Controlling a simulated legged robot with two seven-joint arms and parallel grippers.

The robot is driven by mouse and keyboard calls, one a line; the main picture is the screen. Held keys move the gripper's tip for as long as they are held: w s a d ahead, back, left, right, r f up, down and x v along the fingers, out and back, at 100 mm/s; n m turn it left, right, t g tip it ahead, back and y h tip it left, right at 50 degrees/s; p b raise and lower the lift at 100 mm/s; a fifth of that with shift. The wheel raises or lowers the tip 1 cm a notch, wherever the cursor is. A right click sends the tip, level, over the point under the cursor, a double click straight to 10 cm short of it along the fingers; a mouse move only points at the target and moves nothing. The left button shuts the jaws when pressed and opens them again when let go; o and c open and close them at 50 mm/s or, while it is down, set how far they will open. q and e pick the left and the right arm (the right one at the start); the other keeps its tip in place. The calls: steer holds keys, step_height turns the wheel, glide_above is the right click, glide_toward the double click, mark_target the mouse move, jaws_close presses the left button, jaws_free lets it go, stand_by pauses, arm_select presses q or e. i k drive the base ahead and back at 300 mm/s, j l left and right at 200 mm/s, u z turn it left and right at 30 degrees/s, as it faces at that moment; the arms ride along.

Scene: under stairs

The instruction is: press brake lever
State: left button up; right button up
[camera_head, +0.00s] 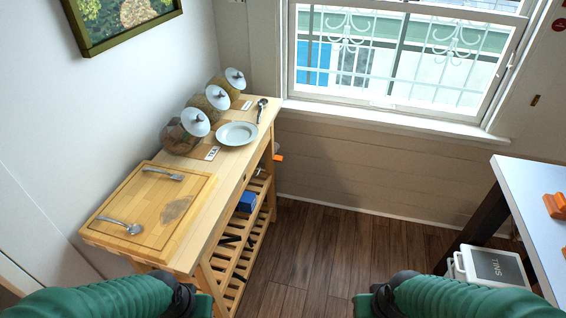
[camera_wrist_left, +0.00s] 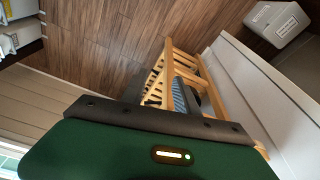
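No part is clearly recognisable as a brake lever. A wooden kitchen cart (camera_head: 226,190) stands against the left wall in the head view. A small orange piece (camera_head: 278,157) sticks out at the cart's far right side; I cannot tell whether it is the lever. The cart also shows, tilted, in the left wrist view (camera_wrist_left: 180,62). My two green arms come in at the bottom left and bottom right of the head view, apart from the cart top.
The cart top holds a cutting board (camera_head: 150,205), a plate (camera_head: 237,133), spoons, a fork and lidded jars (camera_head: 186,130). A white table (camera_head: 535,215) with orange items stands right, near a white box marked TINS (camera_head: 490,266). Wooden floor (camera_head: 335,245) between them is clear.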

mark_target(277, 158)
steer(key=i+l+z, duration=0.1)
steer(key=i+l, duration=0.15)
steer(key=i, duration=0.3)
steer(key=i+l, duration=0.25)
steer(key=i, duration=0.3)
steer(key=i+l+z, duration=0.15)
steer(key=i, duration=0.45)
steer(key=i+l+z, duration=0.1)
steer(key=i, duration=0.45)
steer(key=l, duration=0.1)
